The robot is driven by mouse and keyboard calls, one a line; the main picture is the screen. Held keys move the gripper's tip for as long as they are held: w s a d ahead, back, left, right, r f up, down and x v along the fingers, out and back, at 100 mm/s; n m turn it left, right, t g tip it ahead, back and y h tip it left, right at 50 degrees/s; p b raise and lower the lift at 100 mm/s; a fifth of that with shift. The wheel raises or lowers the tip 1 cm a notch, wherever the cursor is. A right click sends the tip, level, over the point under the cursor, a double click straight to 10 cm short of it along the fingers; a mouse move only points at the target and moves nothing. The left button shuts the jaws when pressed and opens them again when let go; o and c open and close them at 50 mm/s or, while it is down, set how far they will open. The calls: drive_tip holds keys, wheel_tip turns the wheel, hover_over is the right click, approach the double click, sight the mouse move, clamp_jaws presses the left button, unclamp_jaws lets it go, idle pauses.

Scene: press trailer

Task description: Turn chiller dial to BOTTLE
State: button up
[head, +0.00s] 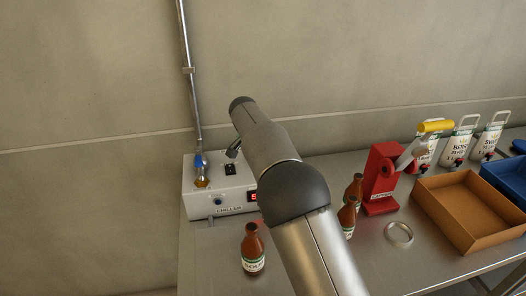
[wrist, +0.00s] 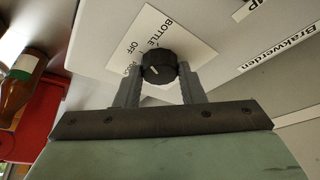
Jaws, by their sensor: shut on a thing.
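The chiller (head: 222,197) is a white box with a red display, standing on the steel counter against the wall. The black chiller dial (wrist: 159,66) shows in the wrist view, on a white plate (wrist: 183,38) lettered BOTTLE, OFF and a third, partly covered word. My gripper (wrist: 158,80) has one finger on each side of the dial and is shut on it. A short white mark on the dial faces the lettered side, near the third word; its exact setting is hard to tell. In the head view my arm hides the dial.
Brown bottles (head: 253,250) stand on the counter (head: 215,265) in front of the chiller and behind my arm. A red press (head: 380,180), a metal ring (head: 399,233) and a cardboard tray (head: 448,232) are to the right. A pipe (head: 190,90) runs up the wall.

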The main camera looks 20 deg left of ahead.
drive_tip(key=m+p, duration=0.1)
drive_tip(key=m+h+p, duration=0.1)
drive_tip(key=m, duration=0.1)
drive_tip(key=shift+w+a+r+g, duration=0.1)
drive_tip(key=shift+r+g, duration=0.1)
drive_tip(key=shift+g, duration=0.1)
drive_tip(key=shift+f+m+h+p, duration=0.1)
drive_tip(key=shift+m+h+p, duration=0.2)
drive_tip(key=shift+m+p, duration=0.55)
drive_tip(key=shift+f, duration=0.1)
drive_tip(key=o, duration=1)
drive_tip(key=v, duration=0.5)
drive_tip(key=p+v, duration=0.1)
drive_tip(key=v, duration=0.5)
drive_tip(key=p+v, duration=0.1)
drive_tip(key=v, duration=0.5)
drive_tip(key=shift+w+r, duration=0.25)
drive_tip(key=shift+r, duration=0.05)
